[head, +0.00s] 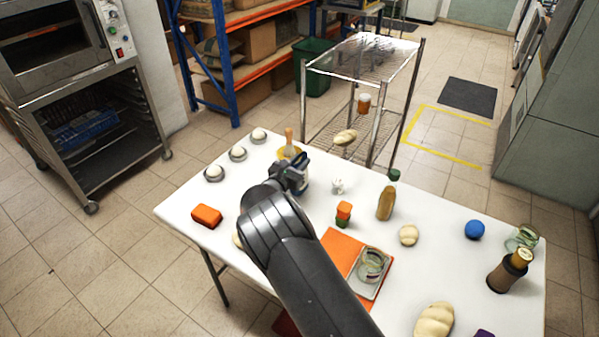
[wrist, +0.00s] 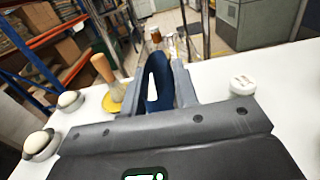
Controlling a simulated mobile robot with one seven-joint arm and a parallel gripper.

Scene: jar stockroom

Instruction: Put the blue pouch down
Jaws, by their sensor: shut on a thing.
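The blue pouch (wrist: 159,82) is dark blue and stands upright between the fingers of my gripper (wrist: 157,92) in the wrist view. My gripper is shut on it. In the head view my gripper (head: 296,177) is over the far left part of the white table (head: 375,198), and only a small bit of blue shows there, the rest hidden by my gripper. I cannot tell whether the pouch touches the table top.
A yellow dish with a wooden-handled tool (head: 289,150) is just beyond my gripper. White round items on small dishes (head: 238,154) line the left edge. A small white item (head: 337,186) and a bottle (head: 386,203) stand to the right. An orange block (head: 206,215) lies left.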

